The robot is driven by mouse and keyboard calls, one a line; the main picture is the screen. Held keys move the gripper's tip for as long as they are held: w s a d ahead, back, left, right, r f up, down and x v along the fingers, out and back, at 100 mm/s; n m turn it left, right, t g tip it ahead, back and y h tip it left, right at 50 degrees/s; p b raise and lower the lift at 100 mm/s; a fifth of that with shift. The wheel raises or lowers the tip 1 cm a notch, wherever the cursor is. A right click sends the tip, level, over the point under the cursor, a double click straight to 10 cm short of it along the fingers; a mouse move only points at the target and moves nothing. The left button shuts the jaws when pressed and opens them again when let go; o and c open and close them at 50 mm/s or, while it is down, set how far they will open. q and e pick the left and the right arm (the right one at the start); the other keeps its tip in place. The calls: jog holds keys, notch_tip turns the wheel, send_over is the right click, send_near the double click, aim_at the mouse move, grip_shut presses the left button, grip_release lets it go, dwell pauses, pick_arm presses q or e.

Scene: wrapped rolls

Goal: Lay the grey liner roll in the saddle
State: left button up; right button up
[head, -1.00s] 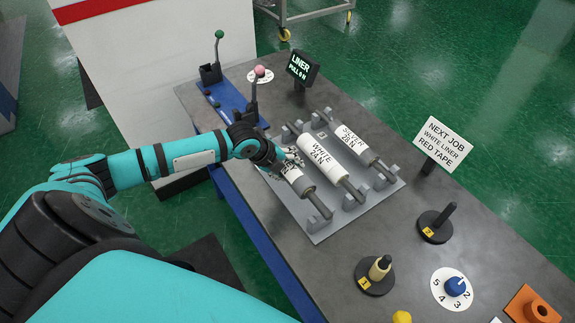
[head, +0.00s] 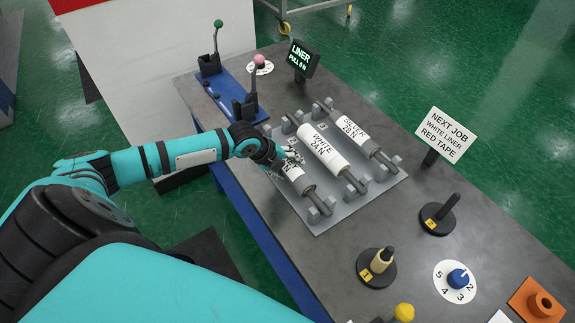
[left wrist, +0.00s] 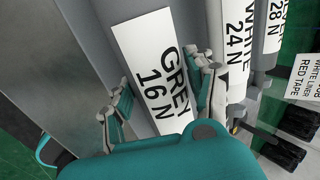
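The grey roll, labelled GREY 16 N (left wrist: 155,70), lies in the nearest cradle of a grey rack; it also shows in the head view (head: 293,172), partly hidden by my left gripper. My left gripper (head: 290,157) is over its far part. In the left wrist view my left gripper's fingers (left wrist: 160,98) stand apart on either side of the label, with no clear grip visible. The white roll, 24 N (head: 326,152), and silver roll, 28 N (head: 356,132), lie alongside. My right gripper is not in view.
A blue rail (head: 228,98) with pink- and green-knobbed levers is at the back left. A LINER display (head: 304,60) and a NEXT JOB sign (head: 446,134) stand behind. Numbered pegs, a blue dial (head: 457,278) and an orange block (head: 538,303) occupy the right.

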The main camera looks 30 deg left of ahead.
pick_arm(q)
jog(key=o, duration=0.4)
jog(key=shift+s, duration=0.1)
jog(key=v, duration=1.2)
